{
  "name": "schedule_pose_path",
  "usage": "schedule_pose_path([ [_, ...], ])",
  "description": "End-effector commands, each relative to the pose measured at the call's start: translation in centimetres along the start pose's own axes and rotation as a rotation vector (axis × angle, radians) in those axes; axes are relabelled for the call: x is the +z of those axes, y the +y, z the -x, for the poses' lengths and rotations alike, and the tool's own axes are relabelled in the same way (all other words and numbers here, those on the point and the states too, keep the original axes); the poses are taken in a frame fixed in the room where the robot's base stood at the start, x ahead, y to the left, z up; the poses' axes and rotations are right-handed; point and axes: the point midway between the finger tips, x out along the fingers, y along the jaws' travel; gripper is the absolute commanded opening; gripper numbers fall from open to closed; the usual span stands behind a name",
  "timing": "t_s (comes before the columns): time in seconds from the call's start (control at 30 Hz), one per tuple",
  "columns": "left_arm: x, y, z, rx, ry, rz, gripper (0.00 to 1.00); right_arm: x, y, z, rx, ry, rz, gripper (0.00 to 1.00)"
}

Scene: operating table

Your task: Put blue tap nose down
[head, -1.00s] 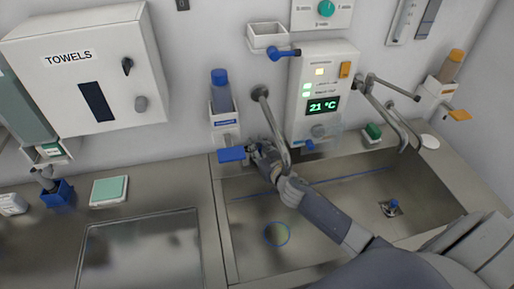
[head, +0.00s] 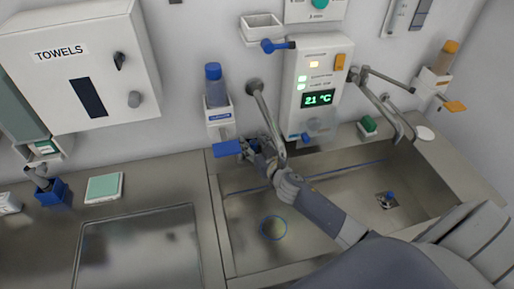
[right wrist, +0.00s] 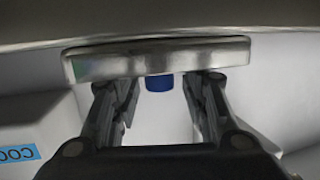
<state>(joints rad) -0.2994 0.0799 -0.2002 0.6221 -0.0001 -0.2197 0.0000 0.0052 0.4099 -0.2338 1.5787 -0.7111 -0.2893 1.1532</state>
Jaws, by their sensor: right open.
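A blue-tipped lever (head: 278,46) sticks out on the wall at the upper middle of the head view. A long bent metal tap spout (head: 268,115) comes from the wall and reaches down over the left part of the sink. My right gripper (head: 248,148) is open beside the spout, close to the blue paddle (head: 227,150) of the wall dispenser. In the right wrist view a metal bar (right wrist: 160,60) lies across in front of the open fingers (right wrist: 160,88), with a small blue piece (right wrist: 159,83) beyond it. Contact cannot be told. My left gripper is not in view.
The metal sink (head: 330,225) lies below my right arm, with a blue ring (head: 274,228) on its floor. A control panel (head: 312,90) reading 21 °C and a second bent spout (head: 385,100) are to the right.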

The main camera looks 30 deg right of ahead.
Motion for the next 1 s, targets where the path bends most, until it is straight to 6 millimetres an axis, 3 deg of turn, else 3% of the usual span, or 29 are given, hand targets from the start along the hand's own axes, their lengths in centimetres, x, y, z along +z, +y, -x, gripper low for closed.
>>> schedule_pose_path([
  [0.17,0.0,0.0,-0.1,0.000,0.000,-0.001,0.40,-0.1,0.0,1.7,-0.001,0.000,-0.001,0.41],
  [0.6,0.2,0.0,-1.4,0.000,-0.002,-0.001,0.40,0.0,0.0,9.7,-0.001,0.000,-0.001,0.41],
  [0.8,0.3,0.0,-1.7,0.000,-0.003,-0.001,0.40,-0.2,0.0,11.6,0.000,0.001,-0.002,0.41],
  [1.0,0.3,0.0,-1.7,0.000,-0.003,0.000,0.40,-0.3,0.0,12.1,0.000,0.002,0.000,0.41],
])
